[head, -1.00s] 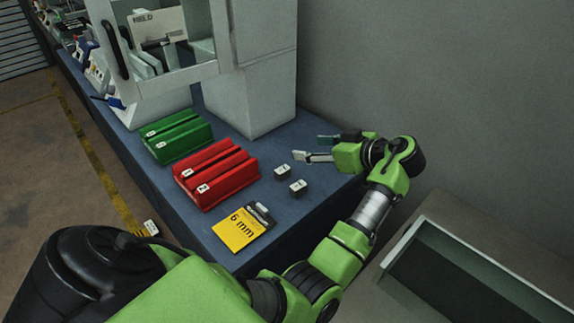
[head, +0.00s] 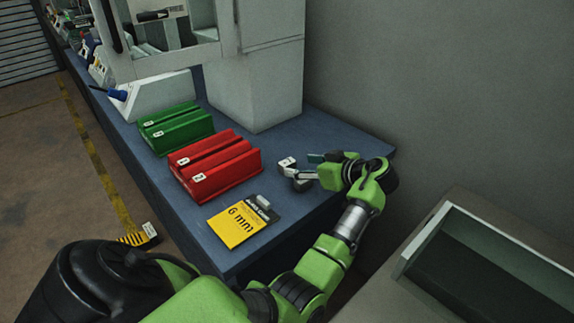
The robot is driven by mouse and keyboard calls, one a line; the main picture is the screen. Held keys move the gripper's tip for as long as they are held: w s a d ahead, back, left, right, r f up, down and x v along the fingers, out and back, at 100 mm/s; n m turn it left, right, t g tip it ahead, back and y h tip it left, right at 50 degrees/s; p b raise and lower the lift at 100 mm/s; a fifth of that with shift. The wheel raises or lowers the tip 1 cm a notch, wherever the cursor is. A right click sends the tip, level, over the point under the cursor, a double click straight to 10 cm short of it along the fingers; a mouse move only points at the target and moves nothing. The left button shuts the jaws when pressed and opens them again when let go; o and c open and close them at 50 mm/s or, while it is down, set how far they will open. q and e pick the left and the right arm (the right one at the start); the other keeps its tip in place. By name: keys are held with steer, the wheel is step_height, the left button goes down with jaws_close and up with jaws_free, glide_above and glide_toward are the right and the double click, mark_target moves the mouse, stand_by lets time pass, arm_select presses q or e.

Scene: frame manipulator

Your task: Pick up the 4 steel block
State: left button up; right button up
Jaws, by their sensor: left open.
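A small dark steel block (head: 286,162) with a white label on top stands on the blue bench, right of the red blocks. A second dark block (head: 303,184) stands just in front of it, its top mostly hidden by a gripper finger. The label numbers are too small to read for certain. My left gripper (head: 304,166) is open and empty, pointing left. Its near finger lies over the second block in the picture and its far finger is behind. I cannot tell whether it touches either block. My right gripper is not in view.
Red slotted holders (head: 222,178) and green slotted holders (head: 175,127) stand on the blue bench (head: 312,122). A yellow 6 mm card (head: 235,226) lies near the front edge. A white machine (head: 258,80) stands behind. A grey tray (head: 425,240) is at right. Bench right of the machine is clear.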

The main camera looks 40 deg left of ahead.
mark_target(291, 165)
arm_select(q)
steer(key=shift+a+f, duration=0.3)
steer(key=shift+a, duration=0.35)
steer(key=p+x, duration=0.1)
steer(key=x, duration=0.3)
steer(key=shift+w+f+p, duration=0.1)
steer(key=shift+f+p, duration=0.2)
steer(key=shift+a+f, duration=0.3)
steer(key=shift+a, duration=0.1)
steer(key=shift+d, duration=0.1)
steer(key=shift+r, duration=0.1)
steer(key=c, duration=1.3)
